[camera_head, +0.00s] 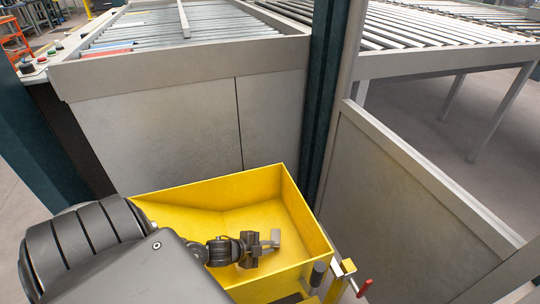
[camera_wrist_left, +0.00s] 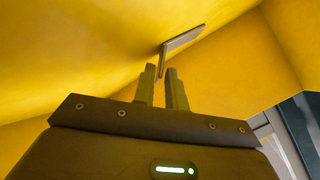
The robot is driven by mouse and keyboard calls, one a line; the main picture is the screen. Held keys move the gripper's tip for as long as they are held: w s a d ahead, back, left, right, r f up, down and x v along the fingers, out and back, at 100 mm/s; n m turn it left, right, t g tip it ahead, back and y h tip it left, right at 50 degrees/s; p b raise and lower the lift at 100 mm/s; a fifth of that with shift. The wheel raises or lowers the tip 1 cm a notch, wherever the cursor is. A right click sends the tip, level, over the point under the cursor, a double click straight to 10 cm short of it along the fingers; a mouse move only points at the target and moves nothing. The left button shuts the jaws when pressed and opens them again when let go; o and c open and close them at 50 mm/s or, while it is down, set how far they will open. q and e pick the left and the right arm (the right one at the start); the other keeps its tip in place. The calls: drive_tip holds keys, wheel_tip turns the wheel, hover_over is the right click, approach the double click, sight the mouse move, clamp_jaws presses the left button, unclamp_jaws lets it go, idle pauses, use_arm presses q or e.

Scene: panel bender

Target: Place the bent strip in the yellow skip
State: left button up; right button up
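The yellow skip (camera_head: 172,200) stands in the lower middle of the head view. My left gripper (camera_head: 265,246) reaches down inside it from the left. The bent strip (camera_head: 276,237) is a small grey angled piece at the fingertips, within the skip's walls. In the left wrist view, the strip (camera_wrist_left: 184,40) shows as an L shape, with one leg running down between the fingertips of my left gripper (camera_wrist_left: 162,76). The fingers sit close together around that leg. Whether the strip touches the skip's floor or wall cannot be told. My right gripper is not in view.
A grey machine panel (camera_head: 170,140) rises behind the skip, with a slatted bed on top. A dark green post (camera_head: 322,90) stands at its corner. A low grey panel (camera_head: 400,200) is on the right. A red-handled fitting (camera_head: 364,288) sits by the skip's near right corner.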

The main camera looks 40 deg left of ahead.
use_arm(q)
drive_tip(key=p+v, duration=0.2)
drive_tip(key=v, duration=0.8)
drive_tip(key=shift+s+r, duration=0.15)
drive_tip(key=shift+r, duration=0.1)
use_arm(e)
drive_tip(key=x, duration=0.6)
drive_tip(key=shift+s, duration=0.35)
use_arm(q)
drive_tip(key=shift+a, duration=0.1)
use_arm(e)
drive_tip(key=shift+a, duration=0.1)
